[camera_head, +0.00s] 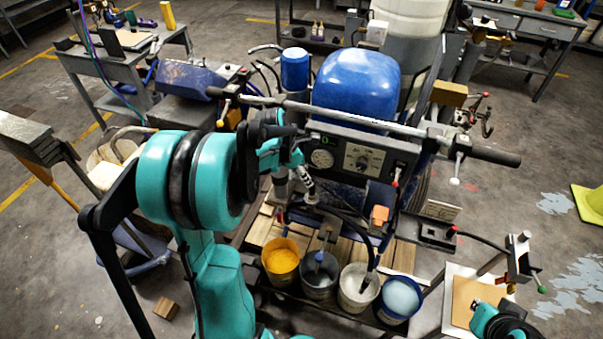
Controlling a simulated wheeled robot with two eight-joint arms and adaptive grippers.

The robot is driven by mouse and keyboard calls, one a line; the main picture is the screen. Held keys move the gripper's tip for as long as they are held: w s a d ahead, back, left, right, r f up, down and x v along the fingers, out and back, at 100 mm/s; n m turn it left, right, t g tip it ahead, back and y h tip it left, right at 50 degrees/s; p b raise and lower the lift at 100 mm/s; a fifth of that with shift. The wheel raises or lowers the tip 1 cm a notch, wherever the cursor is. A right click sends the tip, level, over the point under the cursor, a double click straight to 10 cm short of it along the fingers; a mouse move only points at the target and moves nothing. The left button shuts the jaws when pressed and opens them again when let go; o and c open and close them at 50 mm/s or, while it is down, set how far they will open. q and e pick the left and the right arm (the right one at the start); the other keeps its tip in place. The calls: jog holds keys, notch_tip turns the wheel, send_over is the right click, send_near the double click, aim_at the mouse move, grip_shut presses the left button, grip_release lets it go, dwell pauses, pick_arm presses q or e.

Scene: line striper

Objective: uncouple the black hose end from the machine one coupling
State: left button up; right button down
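The line striper (358,80) stands in the centre, with a blue engine cover, a long handlebar and a control panel (362,158). A metal coupling (307,186) sits below the panel's left end. A black hose (352,222) runs from near it down to the white bucket. My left arm comes in from the lower left, and its gripper (290,160) is at the panel's left end, just above the coupling. The arm hides part of it, and its fingers and any contact are unclear. Part of my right arm (492,318) shows at the bottom right; its fingers are unclear.
Buckets stand in a row below the panel: yellow paint (281,258), grey (319,272), white (358,286) and blue-rimmed (399,298). A board on a stand (475,298) is at the lower right. A workbench (120,55) is at the back left. The handlebar crosses above the work area.

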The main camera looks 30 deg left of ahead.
pick_arm(q)
jog(key=b+x, duration=0.5)
jog(key=x, duration=0.3)
dwell(0.5)
jog(key=shift+r, duration=0.1)
grip_shut()
